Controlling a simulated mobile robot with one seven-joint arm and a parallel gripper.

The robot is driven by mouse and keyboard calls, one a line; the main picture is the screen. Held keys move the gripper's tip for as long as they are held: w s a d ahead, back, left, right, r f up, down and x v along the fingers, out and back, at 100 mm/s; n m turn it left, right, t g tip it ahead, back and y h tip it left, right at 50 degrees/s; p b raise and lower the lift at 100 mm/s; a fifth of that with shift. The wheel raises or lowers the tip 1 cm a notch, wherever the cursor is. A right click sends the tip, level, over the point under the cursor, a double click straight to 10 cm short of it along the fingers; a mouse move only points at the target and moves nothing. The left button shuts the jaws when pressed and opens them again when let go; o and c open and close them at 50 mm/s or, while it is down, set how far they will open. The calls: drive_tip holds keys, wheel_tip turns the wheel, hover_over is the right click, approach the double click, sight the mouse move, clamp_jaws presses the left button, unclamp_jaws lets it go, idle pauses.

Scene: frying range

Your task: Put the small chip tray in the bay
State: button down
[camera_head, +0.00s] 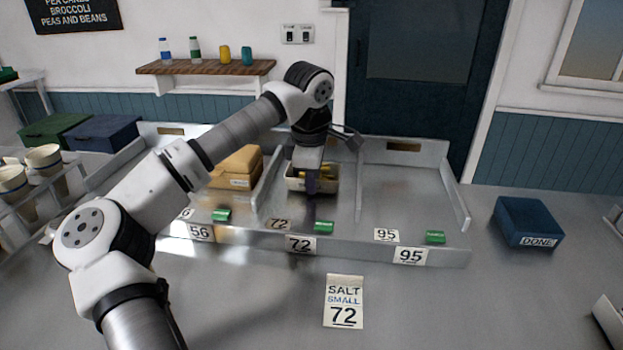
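The small chip tray (295,184) is a cream tray with yellow chips in it. It is in the middle bay, marked 72 (300,244), of the metal rack, toward the back. My gripper (312,186) points down at the tray, and a dark finger overlaps the tray's front right. I cannot tell whether the fingers are open or shut on it, or whether the tray touches the bay floor. A ticket (343,301) in front of the rack reads SALT SMALL 72.
A tan box (238,168) stands in the left bay, marked 56. The right bay (400,195), marked 95, is empty. Green blocks (323,227) sit on the rack's front ledge. A blue DONE box (527,221) stands at right. Cups in a rack (42,156) stand at left.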

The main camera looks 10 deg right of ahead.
drive_tip(key=shift+f, duration=0.2)
drive_tip(key=c, duration=1.7)
unclamp_jaws()
drive_tip(key=shift+r, duration=0.15)
drive_tip(key=r, duration=0.4)
drive_tip(key=s+r+b, duration=0.1)
drive_tip(key=r, duration=0.7)
drive_tip(key=shift+s+a, duration=0.25)
drive_tip(key=shift+a, duration=0.1)
drive_tip(key=shift+s+f, duration=0.1)
